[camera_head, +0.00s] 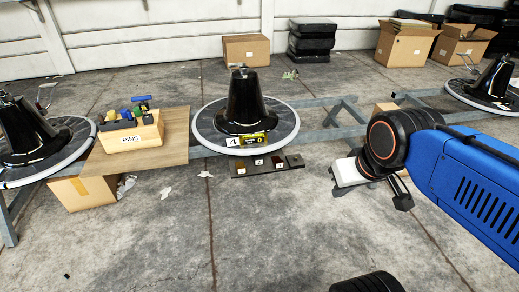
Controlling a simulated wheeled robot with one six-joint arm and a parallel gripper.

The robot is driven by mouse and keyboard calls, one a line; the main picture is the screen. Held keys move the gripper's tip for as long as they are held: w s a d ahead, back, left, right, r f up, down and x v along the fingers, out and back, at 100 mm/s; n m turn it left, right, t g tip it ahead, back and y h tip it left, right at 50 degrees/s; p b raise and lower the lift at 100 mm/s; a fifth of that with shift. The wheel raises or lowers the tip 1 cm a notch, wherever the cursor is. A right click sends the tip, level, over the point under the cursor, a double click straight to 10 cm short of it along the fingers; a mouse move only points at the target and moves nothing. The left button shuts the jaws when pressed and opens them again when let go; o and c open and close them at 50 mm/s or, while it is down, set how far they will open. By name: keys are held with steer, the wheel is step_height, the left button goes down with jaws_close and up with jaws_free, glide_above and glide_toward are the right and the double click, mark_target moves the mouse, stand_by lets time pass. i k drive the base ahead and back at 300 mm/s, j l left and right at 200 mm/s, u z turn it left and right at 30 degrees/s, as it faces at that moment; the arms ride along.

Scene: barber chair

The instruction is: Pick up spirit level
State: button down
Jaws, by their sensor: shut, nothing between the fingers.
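A small yellow and black object (253,140), which looks like the spirit level, lies at the front of a round grey base (285,140) below a black cone-shaped stand (242,100). At this size I cannot be sure of it. My gripper (400,198) hangs below the black wrist joint at the right, well to the right of that object and apart from it. It is shut and empty, and its fingers are partly hidden by the wrist.
A dark strip (250,171) with small plates lies in front of the base. A wooden box marked PINS (130,138), holding coloured tools, stands on a board (180,125) at left. Grey metal rails (345,112) cross behind. The concrete floor (260,240) in front is mostly clear.

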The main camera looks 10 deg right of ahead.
mark_target(257, 138)
steer(key=i+u, duration=0.25)
steer(key=i, duration=0.3)
steer(key=i+l+u, duration=0.3)
steer(key=i, duration=0.3)
steer(key=j, duration=0.1)
